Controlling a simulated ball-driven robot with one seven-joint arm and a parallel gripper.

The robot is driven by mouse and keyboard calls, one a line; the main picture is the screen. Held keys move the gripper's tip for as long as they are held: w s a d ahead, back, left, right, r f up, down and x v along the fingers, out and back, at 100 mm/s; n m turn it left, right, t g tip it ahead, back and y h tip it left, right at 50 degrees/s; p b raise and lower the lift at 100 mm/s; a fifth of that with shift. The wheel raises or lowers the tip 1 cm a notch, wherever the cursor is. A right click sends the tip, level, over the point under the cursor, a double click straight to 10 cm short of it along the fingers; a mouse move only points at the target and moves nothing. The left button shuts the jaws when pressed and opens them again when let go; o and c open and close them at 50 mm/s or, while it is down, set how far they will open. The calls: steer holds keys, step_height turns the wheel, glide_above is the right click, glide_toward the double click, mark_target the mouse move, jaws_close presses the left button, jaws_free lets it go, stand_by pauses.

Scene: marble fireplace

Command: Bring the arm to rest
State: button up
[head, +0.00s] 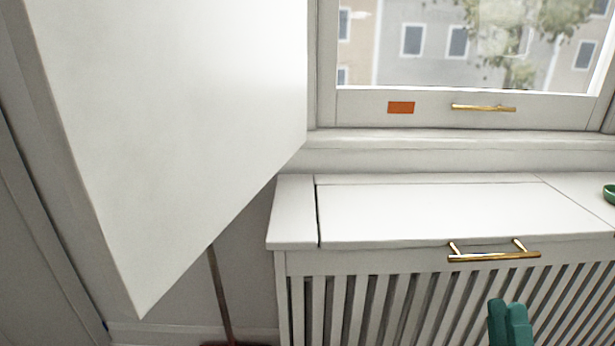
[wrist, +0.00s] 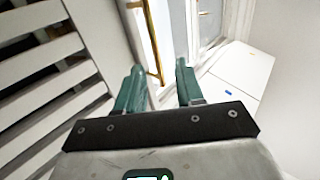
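My gripper shows at the lower right of the head view (head: 508,304), its green fingers in front of the slatted front of the radiator cover (head: 345,300). In the wrist view my gripper (wrist: 160,70) has its two green fingers apart, with a clear gap between them and nothing held. The brass bar handle (head: 494,256) on the cover's front edge is above the fingers in the head view. A brass bar (wrist: 153,45) also shows beyond the fingers in the wrist view. I cannot tell how far the fingers are from it. Most of my arm is out of view.
A large white panel (head: 190,120) fills the upper left of the head view. A window with a brass handle (head: 484,107) and an orange patch (head: 401,107) is behind the cover. A green object (head: 609,194) is on the cover's right end. The cover's top is otherwise clear.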

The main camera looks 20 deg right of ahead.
steer(key=w+a+f+n+g+y, duration=0.1)
steer(key=w+f+n+g+y, duration=0.1)
steer(key=w+f+n+g, duration=0.3)
steer(key=w+a+f+n+g+y, duration=0.1)
steer(key=f+n+g+y, duration=0.1)
steer(key=f+g, duration=0.35)
steer(key=s+a+f+n+g+y, duration=0.1)
steer(key=s+a+f+n+g, duration=0.15)
steer(key=f, duration=0.25)
steer(key=s+a+f+n+g+y, duration=0.1)
steer(key=a+f+n+g, duration=0.15)
steer(key=f, duration=0.35)
steer(key=s+a+f+n+g+y, duration=0.1)
steer(key=s+a+f+n+g, duration=0.15)
steer(key=s, duration=0.25)
steer(key=s+a+f+n+g+y, duration=0.1)
steer(key=s+n+g, duration=0.3)
steer(key=s, duration=0.2)
steer(key=s+a+f+n+g, duration=0.2)
steer(key=s+n+g, duration=0.1)
steer(key=s, duration=0.2)
step_height(320, 180, up, 36)
steer(key=p, duration=3.5)
steer(key=shift+s+p, duration=0.3)
steer(key=shift+s, duration=0.1)
steer(key=shift+a+f, duration=0.1)
